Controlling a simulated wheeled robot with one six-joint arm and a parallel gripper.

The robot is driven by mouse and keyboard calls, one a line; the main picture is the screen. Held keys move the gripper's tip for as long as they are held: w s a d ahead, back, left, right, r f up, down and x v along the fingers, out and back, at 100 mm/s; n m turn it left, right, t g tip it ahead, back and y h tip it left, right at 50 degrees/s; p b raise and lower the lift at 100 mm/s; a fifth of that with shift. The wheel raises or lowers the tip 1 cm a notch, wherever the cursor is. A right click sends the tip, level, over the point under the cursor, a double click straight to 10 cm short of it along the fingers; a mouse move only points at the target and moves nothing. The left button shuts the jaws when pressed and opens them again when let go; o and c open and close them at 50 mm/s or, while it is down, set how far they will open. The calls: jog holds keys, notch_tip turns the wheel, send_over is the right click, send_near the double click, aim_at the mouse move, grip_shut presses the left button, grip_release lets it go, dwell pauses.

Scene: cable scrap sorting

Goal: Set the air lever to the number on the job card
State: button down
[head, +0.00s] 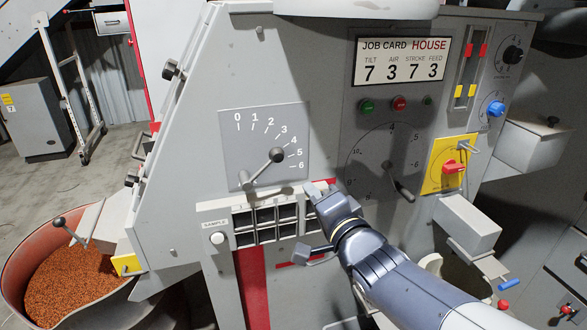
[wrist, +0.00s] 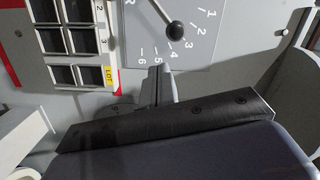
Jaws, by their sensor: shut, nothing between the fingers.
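The job card (head: 401,61) reads TILT 7, AIR 3, STROKE 7, FEED 3. The lever (head: 262,166) with a dark ball knob sits on a grey plate (head: 234,152) scaled 0 to 6; its knob lies close to the 4 mark. In the wrist view the knob (wrist: 174,31) stands near 3 and 4, and a letter R shows at the plate's edge. My gripper (head: 318,190) is shut and empty, below and right of the plate. In the wrist view its fingertips (wrist: 160,70) are just short of the plate's 5 and 6 end, apart from the knob.
A sample rack (head: 267,206) of small compartments lies under the plate, close left of my gripper. A round dial (head: 385,160) with its own lever is to the right. A yellow switch plate (head: 437,177) and a grey box (head: 467,222) stand farther right.

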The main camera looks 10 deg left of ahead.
jog(key=w+a+m+t+h+p, duration=0.1)
jog(key=w+a+m, duration=0.4)
jog(key=m, duration=0.7)
jog(key=shift+w+a+r+p, duration=0.4)
jog(key=shift+w+p, duration=0.3)
jog(key=shift+w, duration=0.3)
jog(key=shift+s+a+r+b, duration=0.15)
jog(key=shift+a+r+b, duration=0.25)
jog(key=shift+b, duration=0.25)
